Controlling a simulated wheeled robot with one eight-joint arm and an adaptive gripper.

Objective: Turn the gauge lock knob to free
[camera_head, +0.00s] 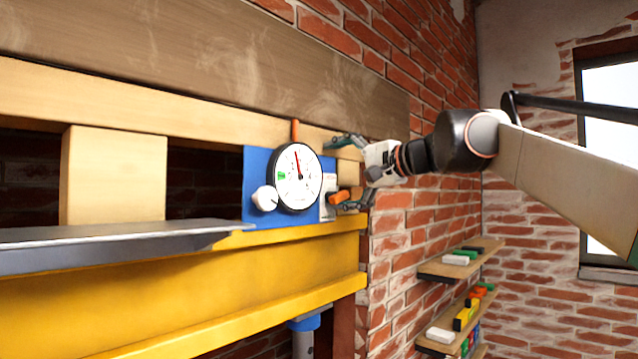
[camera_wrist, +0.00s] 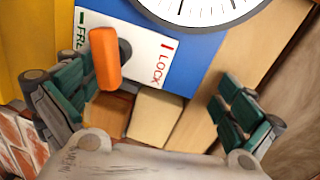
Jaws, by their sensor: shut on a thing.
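The lock knob has an orange handle (camera_head: 340,197) beside the gauge's lower right. In the wrist view the orange handle (camera_wrist: 105,60) stands in front of a white plate (camera_wrist: 148,48) marked FREE at left and LOCK at right. I cannot tell which mark it points to. The round white gauge (camera_head: 298,177) has a red needle pointing nearly up. My gripper (camera_head: 349,172) is at the plate's right side, also seen in the wrist view (camera_wrist: 160,95).
The gauge is on a blue panel (camera_head: 258,157) above a yellow beam (camera_head: 200,282). A white round knob (camera_head: 265,198) sits at the gauge's lower left. A grey ledge (camera_head: 110,243) juts out at left. Wall shelves (camera_head: 462,258) hold small blocks at lower right.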

